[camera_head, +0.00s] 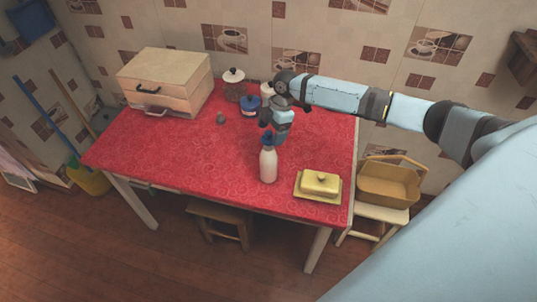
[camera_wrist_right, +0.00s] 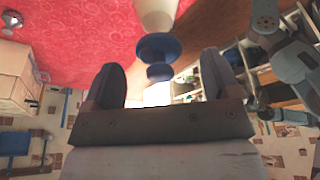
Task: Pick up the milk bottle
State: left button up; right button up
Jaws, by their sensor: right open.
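The milk bottle (camera_head: 268,165) is white with a blue cap and stands upright near the front edge of the red-covered table (camera_head: 180,150). My right gripper (camera_head: 268,138) is directly above and behind it, close to the cap. In the right wrist view, the bottle's white body (camera_wrist_right: 157,12) and blue cap (camera_wrist_right: 157,47) appear ahead of the gap between the two spread fingers of my right gripper (camera_wrist_right: 163,80). The gripper is open and empty. Whether a finger touches the cap cannot be told. My left gripper is not seen.
A yellow butter dish (camera_head: 320,184) sits right of the bottle. A wooden bread box (camera_head: 165,78), a glass jar (camera_head: 234,87), a blue canister (camera_head: 250,106) and a small grey item (camera_head: 220,118) stand farther back. A basket (camera_head: 390,183) is beside the table. The table's left-front area is clear.

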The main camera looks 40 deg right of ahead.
aim_at(268, 138)
jog(key=shift+p+x, duration=0.3)
jog(key=shift+x, duration=1.55)
jog(key=shift+d, duration=0.1)
grip_shut()
